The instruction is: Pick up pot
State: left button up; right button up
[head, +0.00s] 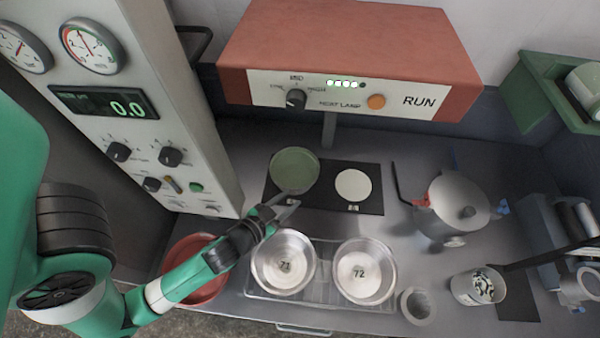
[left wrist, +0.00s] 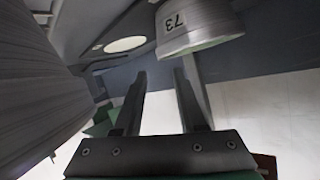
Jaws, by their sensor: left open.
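A round metal pan with a green inside (head: 295,170) stands on the left of a black plate. In the left wrist view a metal pan marked 73 (left wrist: 187,22), with green at its opening, shows beyond my fingertips. A grey lidded pot (head: 458,208) with a knob stands on the right of the counter. My left gripper (head: 287,207) is open, just in front of the green-filled pan, above the back edge of pan 71 (head: 284,262). Its two fingers (left wrist: 160,76) have nothing between them. My right gripper is not in view.
Pan 72 (head: 364,271) sits beside pan 71 in a wire rack. The black plate (head: 325,198) also bears a pale disc (head: 353,185). A red heat lamp box (head: 345,50) overhangs the back. A gauge cabinet (head: 150,110) stands left. A grey cup (head: 417,306) stands front right.

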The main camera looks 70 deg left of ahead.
aim_at(310, 184)
pick_arm(q)
jog(key=x, duration=1.1)
jog(key=shift+w, duration=0.15)
jog(key=shift+d, duration=0.1)
grip_shut()
dwell(1.0)
